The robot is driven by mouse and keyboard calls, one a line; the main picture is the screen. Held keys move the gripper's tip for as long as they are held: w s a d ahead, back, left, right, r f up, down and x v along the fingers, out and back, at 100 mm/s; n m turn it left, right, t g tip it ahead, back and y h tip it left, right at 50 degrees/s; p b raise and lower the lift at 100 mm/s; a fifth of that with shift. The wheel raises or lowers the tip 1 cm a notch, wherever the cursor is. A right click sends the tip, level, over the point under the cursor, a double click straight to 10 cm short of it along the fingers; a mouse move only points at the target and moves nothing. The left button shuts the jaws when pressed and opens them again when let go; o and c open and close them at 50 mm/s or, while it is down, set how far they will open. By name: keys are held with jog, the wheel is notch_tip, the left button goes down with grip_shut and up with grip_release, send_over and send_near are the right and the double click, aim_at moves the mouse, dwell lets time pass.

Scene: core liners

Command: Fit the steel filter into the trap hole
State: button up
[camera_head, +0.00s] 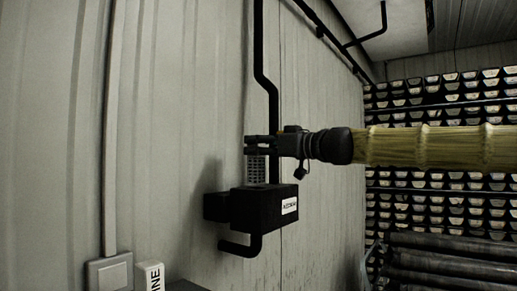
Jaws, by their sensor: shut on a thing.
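The steel filter (257,171) is a small grey perforated piece, held upright under my gripper. My gripper (257,146) comes in from the right and is shut on the filter's upper end. The trap (262,210) is a black box with a white label on its right side, fixed by the wall with pipes. The filter's lower end is at the trap's top face; I cannot tell whether it is inside the hole or just above it. The hole itself is hidden from this view.
A black pipe (273,110) runs down the wall just behind my gripper. A bent outlet pipe (240,248) hangs under the trap. Racks of core liners (440,190) stand at the right, with dark tubes (450,262) below. A wall switch (110,273) is at lower left.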

aim_at(262, 176)
jog(key=shift+f+b, duration=4.05)
jog(key=shift+b, duration=0.15)
dwell(0.5)
jog(key=o, duration=1.3)
jog(key=v, duration=1.2)
